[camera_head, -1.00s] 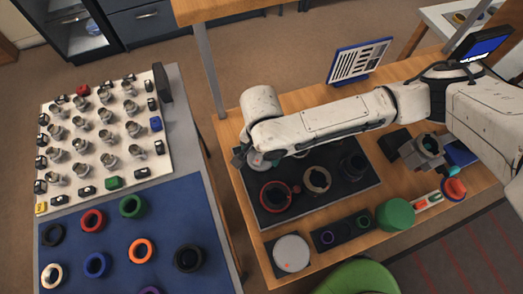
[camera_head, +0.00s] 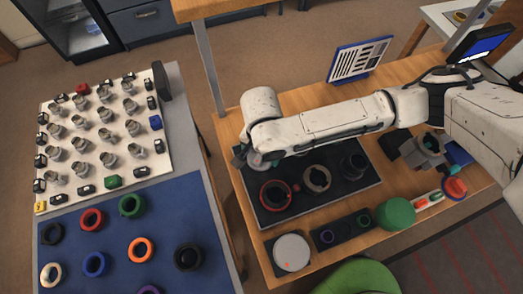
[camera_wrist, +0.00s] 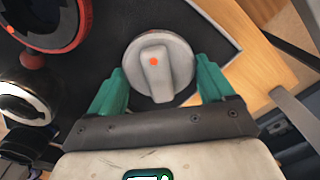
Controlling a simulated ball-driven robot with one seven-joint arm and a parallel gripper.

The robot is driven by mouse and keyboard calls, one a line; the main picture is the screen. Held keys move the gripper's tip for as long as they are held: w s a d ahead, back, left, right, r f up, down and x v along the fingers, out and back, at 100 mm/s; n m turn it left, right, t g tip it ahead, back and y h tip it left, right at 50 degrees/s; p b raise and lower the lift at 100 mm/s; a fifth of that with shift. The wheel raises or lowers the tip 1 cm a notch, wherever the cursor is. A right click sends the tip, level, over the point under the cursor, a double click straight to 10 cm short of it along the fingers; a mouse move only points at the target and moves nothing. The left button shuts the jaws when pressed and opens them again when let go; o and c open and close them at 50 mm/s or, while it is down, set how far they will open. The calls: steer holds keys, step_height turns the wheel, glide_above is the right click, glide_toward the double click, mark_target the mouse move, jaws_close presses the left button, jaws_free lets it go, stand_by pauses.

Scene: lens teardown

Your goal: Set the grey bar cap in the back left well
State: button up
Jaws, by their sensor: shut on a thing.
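The grey bar cap (camera_wrist: 178,57) is a round pale disc with a raised bar and an orange dot. It is between the green fingers of my gripper (camera_wrist: 160,80) in the wrist view, and the gripper is shut on it. It is over the back left corner of the black tray (camera_wrist: 215,22). In the head view the cap (camera_head: 258,164) shows only partly under the end of my arm. The back left well is hidden beneath it, and I cannot tell whether the cap is seated or just above it.
A red ring (camera_head: 275,208), a beige ring (camera_head: 316,190) and a dark ring (camera_head: 354,165) are on the tray. A white round lid (camera_head: 291,253) and a green cylinder (camera_head: 396,213) stand in front. A blue-edged sign (camera_head: 360,62) stands behind.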

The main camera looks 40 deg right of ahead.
steer(key=shift+s+f, duration=0.1)
steer(key=shift+f, duration=0.3)
steer(key=shift+s+f, duration=0.15)
steer(key=shift+f, duration=0.15)
steer(key=shift+b, duration=0.3)
steer(key=o, duration=0.9)
steer(key=shift+a+f, duration=0.15)
steer(key=r, duration=1.2)
steer(key=shift+w+r, duration=0.3)
steer(key=shift+w, duration=0.05)
